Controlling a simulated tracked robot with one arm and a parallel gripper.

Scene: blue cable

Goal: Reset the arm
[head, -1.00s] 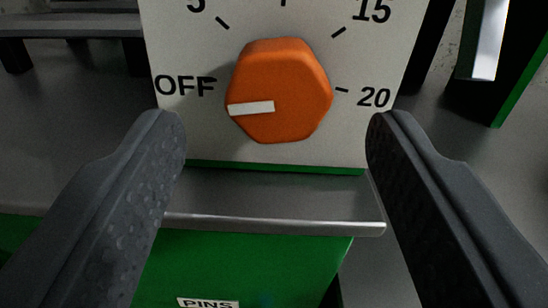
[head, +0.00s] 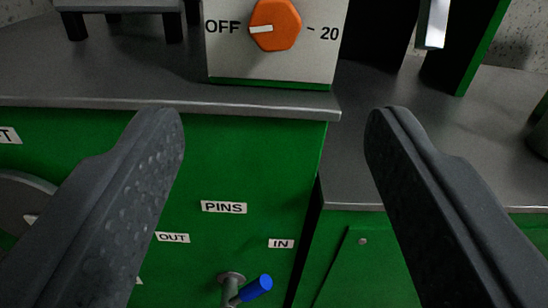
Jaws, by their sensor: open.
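My gripper (head: 275,115) is open, with its two dark fingers wide apart and nothing between them. An orange dial knob (head: 275,24) on a pale panel (head: 272,66) stands beyond the fingertips, near the top of the head view. The knob's white pointer is towards OFF. The gripper is apart from the knob and the panel. The panel's upper part is cut off by the top of the picture.
A grey worktop (head: 110,88) with a raised front edge lies ahead over a green cabinet (head: 235,160). Labels read PINS, OUT and IN. A blue-tipped lever (head: 256,288) sticks out low down. A lower grey worktop (head: 400,150) is at the right.

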